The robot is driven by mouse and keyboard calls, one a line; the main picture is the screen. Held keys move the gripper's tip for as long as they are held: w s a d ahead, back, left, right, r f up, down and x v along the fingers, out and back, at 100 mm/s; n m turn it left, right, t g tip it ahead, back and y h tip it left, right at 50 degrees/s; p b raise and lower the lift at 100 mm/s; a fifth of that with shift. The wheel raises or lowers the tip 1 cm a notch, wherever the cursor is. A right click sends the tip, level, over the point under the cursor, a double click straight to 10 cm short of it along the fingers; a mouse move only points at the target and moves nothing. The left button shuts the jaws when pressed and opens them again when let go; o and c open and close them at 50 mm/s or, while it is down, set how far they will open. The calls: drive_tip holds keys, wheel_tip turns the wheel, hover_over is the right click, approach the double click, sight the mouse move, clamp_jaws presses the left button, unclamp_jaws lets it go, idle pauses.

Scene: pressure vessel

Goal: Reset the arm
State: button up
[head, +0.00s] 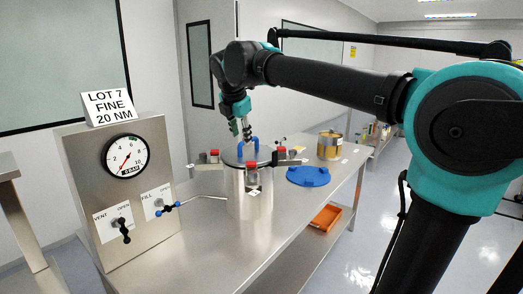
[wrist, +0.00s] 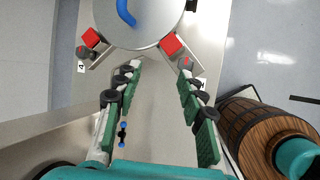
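My gripper (head: 240,128) hangs just above the steel pressure vessel (head: 250,195), near the blue handle (head: 248,146) of its lid. In the wrist view my gripper (wrist: 160,68) has its two green-padded fingers apart, with nothing between them. The round lid (wrist: 150,36) lies beyond the fingertips there, and its blue handle (wrist: 126,12) is cut by the top edge. My arm reaches in from the right in the head view, bent down at the wrist.
A gauge panel (head: 92,205) with vent and fill valves stands left of the vessel. Red-topped clamps (wrist: 172,44) flank the lid. A blue disc (head: 308,176) and a gold can (head: 329,145) sit on the bench to the right. A wooden barrel (wrist: 250,128) shows lower right in the wrist view.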

drive_tip(key=s+d+f+m+g, duration=0.1)
drive_tip(key=s+d+f+m, duration=0.1)
drive_tip(key=d+f+m, duration=0.7)
drive_tip(key=s+d+f+m, duration=0.35)
drive_tip(key=d+f, duration=0.35)
drive_tip(key=f, duration=0.4)
drive_tip(key=s+d+f+m, duration=0.5)
drive_tip(key=s+f+m, duration=0.2)
drive_tip(key=s+f, duration=0.1)
drive_tip(key=s+d+f+m, duration=0.4)
drive_tip(key=s+f+m, duration=0.3)
drive_tip(key=f, duration=0.3)
drive_tip(key=shift+s+d+f+g+y, duration=0.25)
drive_tip(key=shift+s+d+g+y, duration=0.05)
drive_tip(key=shift+s+d+g, duration=0.1)
